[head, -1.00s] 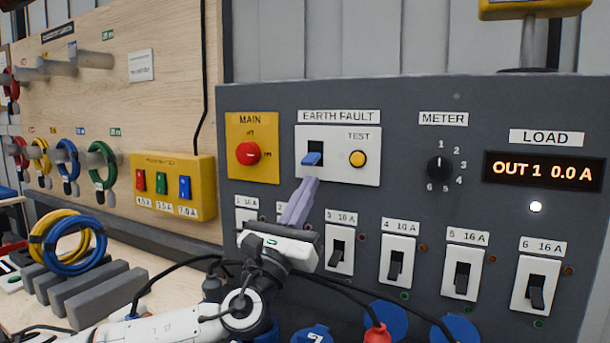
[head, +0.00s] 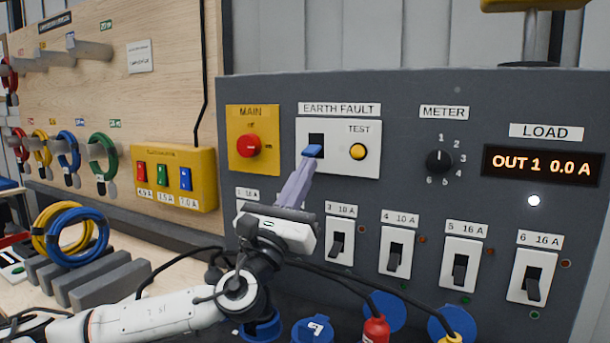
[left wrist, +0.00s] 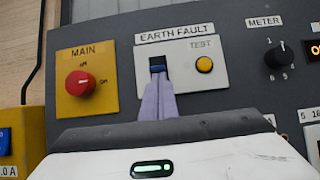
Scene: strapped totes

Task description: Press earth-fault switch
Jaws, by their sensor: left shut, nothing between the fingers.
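The earth-fault switch (head: 313,151) is a blue lever in a black slot on a white plate, below the EARTH FAULT label and left of the yellow TEST button (head: 358,152). My left gripper (head: 308,165) is shut and empty. Its pale purple fingertips are just below the blue lever and look close to or touching it; contact is not certain. In the left wrist view the fingertips (left wrist: 157,84) cover the lower part of the switch slot (left wrist: 157,64), and only a little blue shows. My right gripper is not in view.
The red MAIN knob (head: 249,146) on its yellow plate is left of the switch. Numbered breakers, such as breaker 4 (head: 396,258), line the panel below. The METER dial (head: 438,161) is to the right. Cables and blue sockets (head: 384,312) lie near my arm.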

